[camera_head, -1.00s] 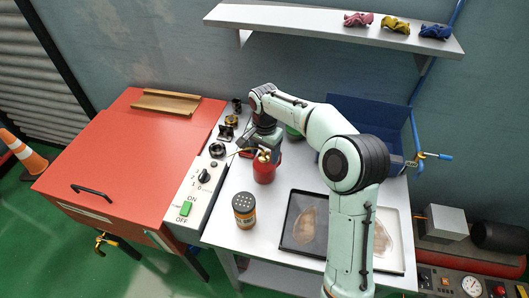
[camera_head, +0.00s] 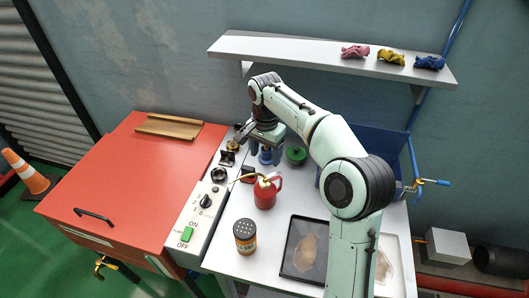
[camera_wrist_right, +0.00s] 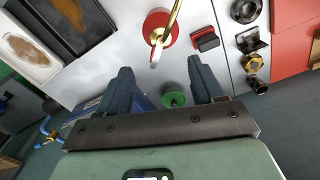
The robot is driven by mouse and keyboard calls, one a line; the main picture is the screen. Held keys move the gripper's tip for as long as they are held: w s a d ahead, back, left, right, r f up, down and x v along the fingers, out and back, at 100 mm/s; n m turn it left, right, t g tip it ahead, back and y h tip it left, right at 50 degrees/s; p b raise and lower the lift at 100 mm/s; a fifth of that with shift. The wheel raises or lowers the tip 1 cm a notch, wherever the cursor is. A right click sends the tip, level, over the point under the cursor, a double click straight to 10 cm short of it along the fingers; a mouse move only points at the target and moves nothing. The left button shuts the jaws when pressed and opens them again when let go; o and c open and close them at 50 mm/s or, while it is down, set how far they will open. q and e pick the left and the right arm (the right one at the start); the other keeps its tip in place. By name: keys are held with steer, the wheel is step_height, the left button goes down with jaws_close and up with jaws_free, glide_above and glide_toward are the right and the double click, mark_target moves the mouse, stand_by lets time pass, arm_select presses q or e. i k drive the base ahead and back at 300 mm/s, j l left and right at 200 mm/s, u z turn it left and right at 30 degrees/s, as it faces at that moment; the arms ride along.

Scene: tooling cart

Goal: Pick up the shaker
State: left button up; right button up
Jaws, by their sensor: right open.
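The shaker (camera_head: 245,237) is a brown jar with a pale label and a dark, holed lid. It stands upright near the front left of the white table in the head view, and I do not see it in the right wrist view. My right gripper (camera_head: 267,155) is open above the back of the table, behind the red oil can (camera_head: 264,194) and well apart from the shaker. In the right wrist view its two dark blue fingers (camera_wrist_right: 160,85) are spread with nothing held. My left gripper is not in view.
The red can, also in the wrist view (camera_wrist_right: 157,22), has a brass spout and stands between gripper and shaker. A green object (camera_head: 296,155) is right of the gripper. A dark tray (camera_head: 289,262) lies right of the shaker. A control panel (camera_head: 196,218) borders the table left.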

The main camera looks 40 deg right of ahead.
mark_target(245, 229)
steer(key=k+j, duration=0.75)
steer(key=j, duration=0.2)
